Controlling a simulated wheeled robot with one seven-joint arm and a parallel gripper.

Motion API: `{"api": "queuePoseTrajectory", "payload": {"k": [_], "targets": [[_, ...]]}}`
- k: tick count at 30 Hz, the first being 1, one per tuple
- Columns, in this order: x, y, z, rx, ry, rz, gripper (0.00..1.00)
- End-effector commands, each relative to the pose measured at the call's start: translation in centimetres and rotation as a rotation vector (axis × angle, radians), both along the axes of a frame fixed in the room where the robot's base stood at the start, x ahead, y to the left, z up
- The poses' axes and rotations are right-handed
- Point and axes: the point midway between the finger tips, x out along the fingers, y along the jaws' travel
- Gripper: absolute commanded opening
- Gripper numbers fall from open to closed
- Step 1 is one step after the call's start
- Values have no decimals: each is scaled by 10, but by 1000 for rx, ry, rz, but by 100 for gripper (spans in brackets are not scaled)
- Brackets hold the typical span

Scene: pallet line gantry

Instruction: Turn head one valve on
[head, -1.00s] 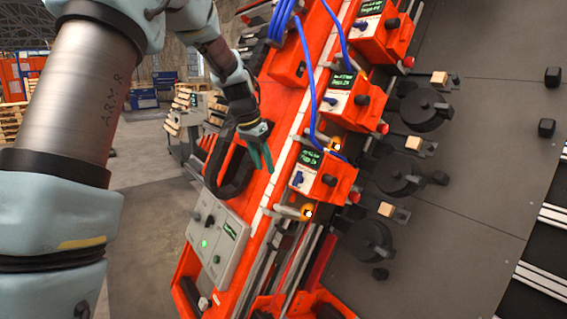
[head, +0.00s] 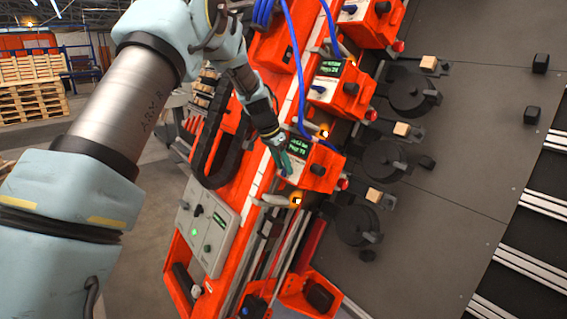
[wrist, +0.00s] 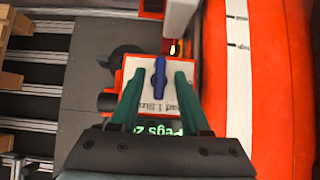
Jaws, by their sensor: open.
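The head one box (head: 322,172) is the lowest orange box on the orange frame in the head view, with a small green-lit display. In the wrist view its white label plate (wrist: 142,72) reads partly "ead 1", upside down. The blue valve handle (wrist: 158,70) stands on that plate, its long side upright in the picture. My gripper (wrist: 156,80) is open, with one green finger on each side of the handle and a visible gap to both. In the head view my gripper (head: 283,160) is at the box's left face and hides the handle.
Two similar orange boxes (head: 341,88) sit higher on the frame, with blue hoses (head: 297,75) running down close to my gripper. An orange lamp (head: 296,200) glows below the head one box. A grey control panel (head: 208,228) is lower left. Round black fixtures (head: 357,225) stand to the right.

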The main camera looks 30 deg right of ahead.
Motion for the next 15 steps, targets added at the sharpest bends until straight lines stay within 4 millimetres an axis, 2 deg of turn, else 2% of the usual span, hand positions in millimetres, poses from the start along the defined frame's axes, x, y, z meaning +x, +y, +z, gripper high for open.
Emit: {"api": "queuePoseTrajectory", "payload": {"k": [11,15], "targets": [[1,-2,-6,0,-1,1,46],[1,-2,-6,0,-1,1,30]]}}
